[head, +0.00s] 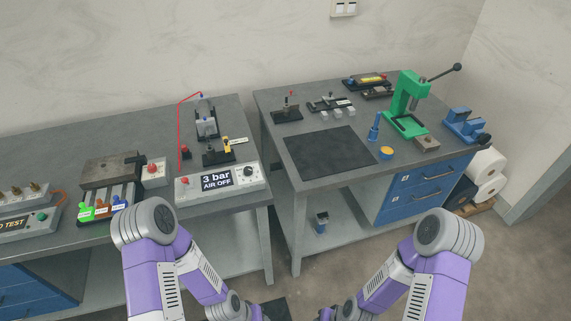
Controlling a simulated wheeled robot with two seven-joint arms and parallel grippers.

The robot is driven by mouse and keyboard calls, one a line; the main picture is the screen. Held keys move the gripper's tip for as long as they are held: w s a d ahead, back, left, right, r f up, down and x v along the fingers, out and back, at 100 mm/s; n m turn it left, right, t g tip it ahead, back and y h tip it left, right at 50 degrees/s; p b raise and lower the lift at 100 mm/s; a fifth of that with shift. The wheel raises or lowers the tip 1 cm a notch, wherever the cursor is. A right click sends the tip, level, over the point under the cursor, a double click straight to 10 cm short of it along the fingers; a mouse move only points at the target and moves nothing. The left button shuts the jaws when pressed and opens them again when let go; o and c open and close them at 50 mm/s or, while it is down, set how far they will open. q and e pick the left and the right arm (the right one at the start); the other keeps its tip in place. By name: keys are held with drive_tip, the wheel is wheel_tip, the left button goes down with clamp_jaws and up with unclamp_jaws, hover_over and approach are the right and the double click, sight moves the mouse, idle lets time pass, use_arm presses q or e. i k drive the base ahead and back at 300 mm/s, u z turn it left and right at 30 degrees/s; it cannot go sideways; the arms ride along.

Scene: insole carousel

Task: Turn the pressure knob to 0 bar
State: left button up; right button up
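The pressure knob (248,171) is a small dark round knob on the right part of a light grey control box (192,197). The box stands at the front right corner of the left bench. Its black display (216,180) reads "3 bar" and "AIR OFF". The knob's exact pointer position is too small to read. My two purple and grey arms are folded low in front of the benches, with a gap between them. Both grippers are below the picture edge, away from the knob.
The left bench (60,150) also holds a metal press block (112,167), coloured tags and a red-button box (154,172). A thin red line rises behind the control box. The right bench (272,104) carries a dark mat (330,152) and a green press (407,105). A gap separates the benches.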

sight(248, 170)
drive_tip(key=z, duration=0.55)
drive_tip(key=i, duration=0.9)
drive_tip(key=u, duration=1.3)
